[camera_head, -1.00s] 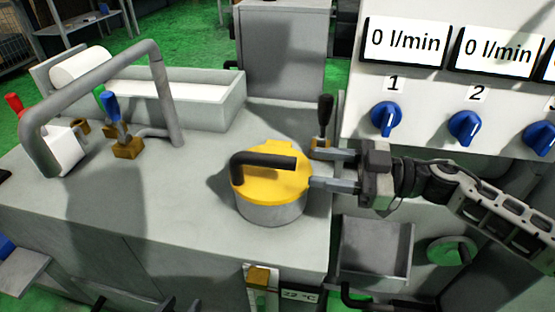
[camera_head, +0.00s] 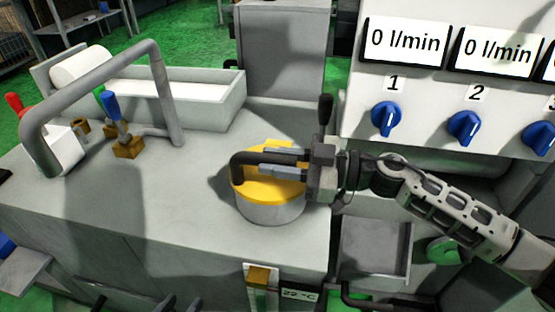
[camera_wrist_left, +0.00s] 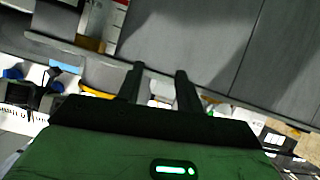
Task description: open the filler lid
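The filler lid (camera_head: 268,190) is a yellow disc on a round grey filler neck (camera_head: 270,212) on the machine top, in the head view. It lies flat and looks closed. A black bar handle (camera_head: 246,159) runs across it. My right gripper (camera_head: 278,162) reaches in from the right. Its two fingers lie along both sides of the handle's right part and look closed on it. My left gripper (camera_wrist_left: 161,85) shows only in the left wrist view, with its fingers apart and nothing seen between them.
A black-knobbed lever (camera_head: 325,112) stands just behind my right gripper. A grey bent pipe (camera_head: 160,90) and a blue-handled valve (camera_head: 112,108) stand to the left. The panel with blue knobs (camera_head: 386,118) is at right. The machine top (camera_head: 185,195) left of the lid is clear.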

